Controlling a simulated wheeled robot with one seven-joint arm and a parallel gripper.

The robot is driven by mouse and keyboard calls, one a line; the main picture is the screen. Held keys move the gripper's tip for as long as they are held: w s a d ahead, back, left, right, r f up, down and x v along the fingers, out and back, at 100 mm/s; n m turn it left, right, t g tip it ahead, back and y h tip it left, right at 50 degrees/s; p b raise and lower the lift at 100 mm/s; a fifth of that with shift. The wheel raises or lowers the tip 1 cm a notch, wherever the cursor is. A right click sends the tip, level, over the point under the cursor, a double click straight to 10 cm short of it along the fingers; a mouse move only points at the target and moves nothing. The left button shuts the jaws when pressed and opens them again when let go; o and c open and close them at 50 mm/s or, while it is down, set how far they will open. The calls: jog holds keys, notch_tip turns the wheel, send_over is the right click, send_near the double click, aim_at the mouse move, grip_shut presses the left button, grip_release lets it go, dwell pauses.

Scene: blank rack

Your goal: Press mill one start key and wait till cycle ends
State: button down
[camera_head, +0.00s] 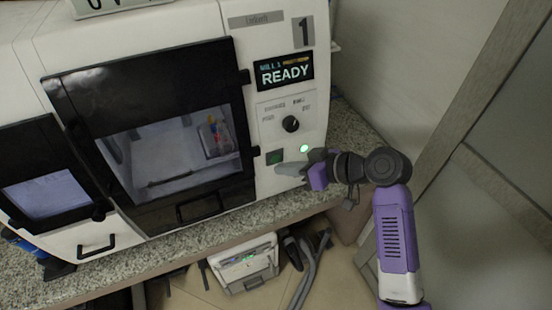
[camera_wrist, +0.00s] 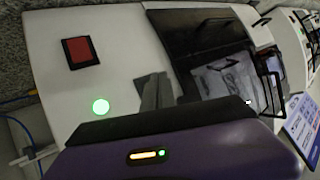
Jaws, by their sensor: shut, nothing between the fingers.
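Mill one (camera_head: 283,18) is white, with a "1" plate and a display (camera_head: 285,72) reading "READY". A dark green square key (camera_head: 275,157) sits low on its panel, left of a lit green round lamp (camera_head: 304,149). My gripper (camera_head: 282,168) is shut and empty, its tips just below the green key; contact cannot be told. In the wrist view the shut fingers (camera_wrist: 155,92) lie between the lit lamp (camera_wrist: 100,106) and the dark door; the green key is not visible there. A red square key (camera_wrist: 80,52) shows in the wrist view.
The mill's black door (camera_head: 145,67) is shut, with a window onto the inside. A dark knob (camera_head: 290,124) sits above the keys. A second dark-doored unit (camera_head: 30,135) stands at left. A granite counter (camera_head: 130,260) runs in front, with a white box (camera_head: 243,264) below.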

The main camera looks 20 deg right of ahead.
jog(key=shift+w, duration=0.1)
dwell(0.5)
jog(key=shift+w, duration=0.35)
